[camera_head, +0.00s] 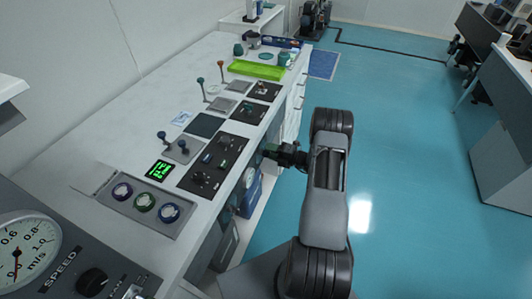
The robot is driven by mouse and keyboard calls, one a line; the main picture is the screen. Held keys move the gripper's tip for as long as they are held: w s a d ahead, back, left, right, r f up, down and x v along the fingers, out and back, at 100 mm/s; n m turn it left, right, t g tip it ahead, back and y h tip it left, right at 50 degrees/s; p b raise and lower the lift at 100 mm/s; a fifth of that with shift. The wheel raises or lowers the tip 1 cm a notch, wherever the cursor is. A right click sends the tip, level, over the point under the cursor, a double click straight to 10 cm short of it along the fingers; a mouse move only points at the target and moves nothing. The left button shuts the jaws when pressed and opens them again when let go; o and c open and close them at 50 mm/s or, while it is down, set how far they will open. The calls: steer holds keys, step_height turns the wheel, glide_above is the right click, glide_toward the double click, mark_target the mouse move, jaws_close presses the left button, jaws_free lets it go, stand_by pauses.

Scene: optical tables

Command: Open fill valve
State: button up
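No label that reads "fill valve" can be made out, so I cannot tell which control it is. My gripper (268,152) is just off the bench's front edge, to the right of the larger black panel. It appears apart from the controls. Its fingers are small and dark, and their opening cannot be made out.
A panel with three round buttons (144,207) and a green-lit display (160,170) lie nearer. A speed gauge (22,252) is at lower left. A lime-green tray (257,70) and cups (284,59) stand farther back. Blue floor (400,150) to the right is open.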

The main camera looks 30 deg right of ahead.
steer(key=b+v, duration=0.1)
steer(key=v, duration=1.2)
steer(key=shift+s+d, duration=0.2)
steer(key=shift+s, duration=0.05)
steer(key=s+a+f+n+g, duration=0.3)
steer(key=s+a+n+g, duration=0.2)
steer(key=n, duration=0.6)
steer(key=s+a+r+n+g+h, duration=0.25)
steer(key=a+r+n+g, duration=0.35)
steer(key=n, duration=0.6)
steer(key=s+a+r+n+h+p, duration=0.1)
steer(key=s+a+r+n+h, duration=0.1)
steer(key=r+n, duration=0.5)
steer(key=s+a+r+n+t+h+p, duration=0.1)
steer(key=a+r+n+h+p, duration=0.1)
steer(key=a+r+n+h, duration=0.2)
steer(key=s+a+r+n+h+p, duration=0.1)
steer(key=s+a+r+n+h, duration=0.1)
steer(key=a+r+n, duration=0.5)
step_height(320, 180, up, 6)
steer(key=n+h, duration=0.1)
steer(key=n, duration=0.3)
steer(key=shift+s+n+h+p, duration=0.35)
steer(key=shift+s+n, duration=0.05)
